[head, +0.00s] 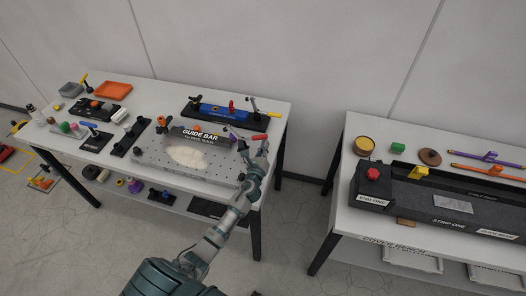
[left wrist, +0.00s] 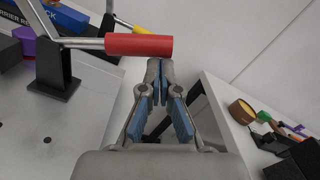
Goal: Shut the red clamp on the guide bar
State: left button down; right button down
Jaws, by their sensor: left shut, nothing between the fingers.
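The red clamp handle (head: 259,137) is at the right end of the guide bar (head: 200,134) on the left bench. In the left wrist view the red handle (left wrist: 139,44) is a thick grip on a metal lever, lying nearly level across the picture, with its black bracket (left wrist: 56,75) at left. My left gripper (head: 261,150) is shut and empty. In the left wrist view its fingertips (left wrist: 158,66) are just below the right end of the red handle; I cannot tell whether they touch it. My right gripper is out of view.
A perforated plate (head: 150,157) with a pale powdery patch lies before the bar. A blue block (head: 222,111) with a yellow-handled clamp (head: 273,114) stands behind. A second bench with a long black fixture (head: 440,197) is at right, across a floor gap.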

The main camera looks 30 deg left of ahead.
pick_arm(q)
jog(key=s+a+r+n+p, duration=0.1)
jog(key=a+r+n+p, duration=0.4)
jog(key=n, duration=0.5)
notch_tip(320, 180, up, 2)
jog(key=shift+a+r+g+p, duration=0.2)
jog(key=shift+a+g+p, duration=0.15)
jog(key=shift+p, duration=0.65)
jog(key=shift+a, duration=0.1)
